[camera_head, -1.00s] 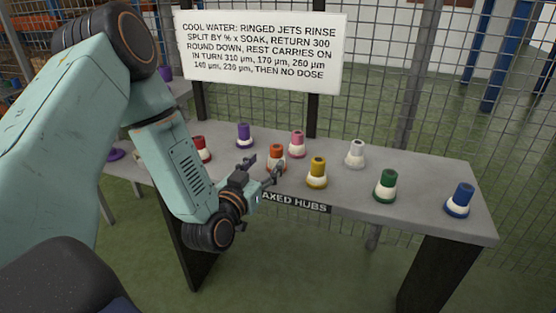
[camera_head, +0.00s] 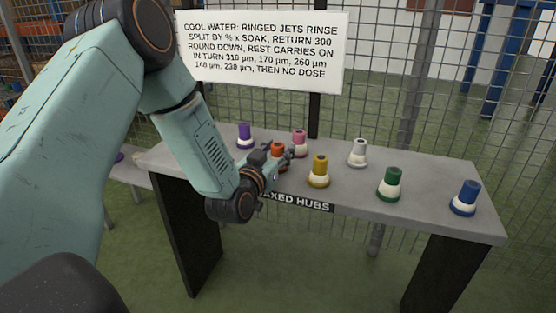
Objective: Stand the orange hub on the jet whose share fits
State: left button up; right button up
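The orange hub (camera_head: 278,147) stands upright on the grey bench, its lower part mostly hidden by my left gripper. My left gripper (camera_head: 276,155) is low over the bench at the hub, its fingers apart, one on either side of it. I cannot see whether a finger touches it. The jets are not recognisable in this view. My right gripper is not in view.
On the grey bench (camera_head: 440,211) stand purple (camera_head: 245,135), pink (camera_head: 299,141), yellow (camera_head: 319,171), white (camera_head: 358,152), green (camera_head: 389,184) and blue (camera_head: 464,197) hubs. A sign (camera_head: 262,50) hangs on the mesh fence behind.

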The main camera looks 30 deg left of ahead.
aim_at(278, 145)
pick_arm(q)
grip_shut()
dwell(0.5)
notch_tip(278, 145, up, 10)
jog(key=p, duration=0.4)
jog(key=shift+f+p, duration=0.2)
jog(key=shift+p, duration=0.2)
jog(key=shift+r, duration=0.5)
jog(key=s+d+m+h+p, duration=0.1)
jog(key=s+d+m+h, duration=0.4)
jog(key=d, duration=0.4)
jog(key=s+d+f+m+g+h+p, duration=0.2)
jog(key=s+d+f+h, duration=0.4)
jog(key=s, duration=0.6)
jog(key=shift+s+d+f+m+h+p, duration=0.45)
jog(key=shift+d+f, duration=0.5)
jog(key=shift+d, duration=0.65)
jog(key=shift+w, duration=0.1)
